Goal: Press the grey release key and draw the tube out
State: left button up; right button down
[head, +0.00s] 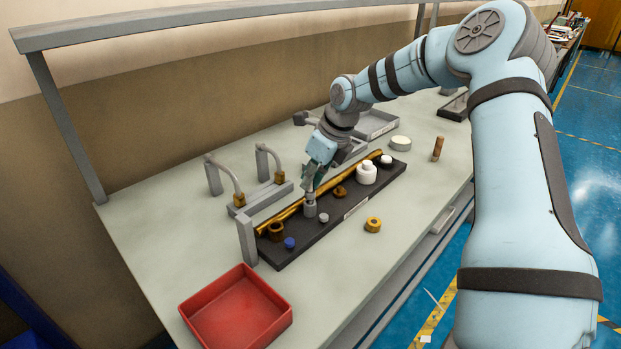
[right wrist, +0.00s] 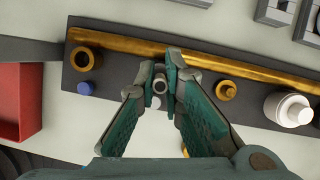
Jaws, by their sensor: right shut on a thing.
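My right gripper (head: 312,192) is over the black base block (head: 345,207), pointing down, with its fingers closed on a small grey cylinder, which looks like the tube (head: 310,209). In the right wrist view, the fingertips (right wrist: 160,78) flank the tube's round, hollow-looking end (right wrist: 160,86). A small light grey round key (head: 323,218) sits on the block just beside the tube; in the wrist view it is partly hidden below the tube (right wrist: 153,103). I cannot tell whether the key is pressed. My left gripper is not in view.
A brass pipe (head: 357,172) runs along the block's back. A brass ring (head: 276,232), blue key (head: 290,243), brass fitting (head: 340,191) and white fitting (head: 366,174) share the block. A red tray (head: 238,308) stands front left. A brass nut (head: 373,225) lies in front.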

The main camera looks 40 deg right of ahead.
jog(key=shift+r, duration=0.25)
jog(key=shift+r+p, duration=1.25)
jog(key=shift+r, duration=0.65)
